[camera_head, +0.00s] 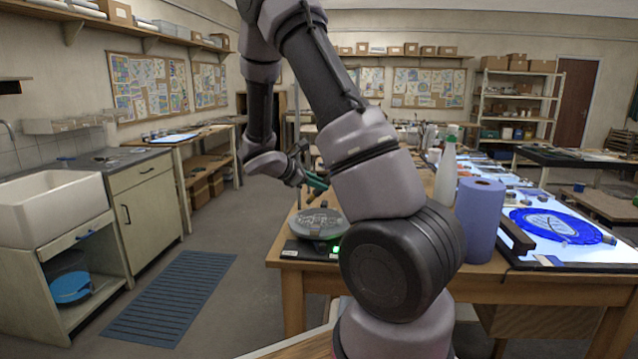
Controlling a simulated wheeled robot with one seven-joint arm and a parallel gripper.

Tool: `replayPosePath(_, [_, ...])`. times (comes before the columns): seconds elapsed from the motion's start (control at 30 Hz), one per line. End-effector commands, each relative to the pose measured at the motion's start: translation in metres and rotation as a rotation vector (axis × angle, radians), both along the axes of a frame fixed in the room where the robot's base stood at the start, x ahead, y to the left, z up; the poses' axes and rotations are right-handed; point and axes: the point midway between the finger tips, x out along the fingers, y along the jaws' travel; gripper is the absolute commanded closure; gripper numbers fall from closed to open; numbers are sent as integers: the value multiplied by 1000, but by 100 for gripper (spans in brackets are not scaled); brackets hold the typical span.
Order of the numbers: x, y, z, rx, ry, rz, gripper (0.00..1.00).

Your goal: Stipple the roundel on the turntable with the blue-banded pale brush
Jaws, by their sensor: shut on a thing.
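The turntable (319,235) stands at the near left corner of the wooden table, partly behind my arm. The roundel (317,220), a grey disc with a mottled pattern, lies flat on top of it. My gripper (317,184) is above the turntable, partly hidden behind my forearm. Dark green parts show at its end. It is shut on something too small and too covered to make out. I cannot pick out a pale brush or a blue band in this view. Whether anything touches the roundel cannot be told.
A green light (336,250) glows by the turntable. On the table to the right stand a blue paper roll (480,219), a white bottle (446,174) and a lit panel (532,254) with a blue round piece (556,226).

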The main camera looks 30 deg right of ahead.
Motion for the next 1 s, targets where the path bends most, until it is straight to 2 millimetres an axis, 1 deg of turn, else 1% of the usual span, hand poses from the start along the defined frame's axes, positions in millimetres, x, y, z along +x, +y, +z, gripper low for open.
replayPosePath(0.23, [0,0,-12,0,1,0,100])
replayPosePath(1.0, [0,0,-17,-1,1,0,100])
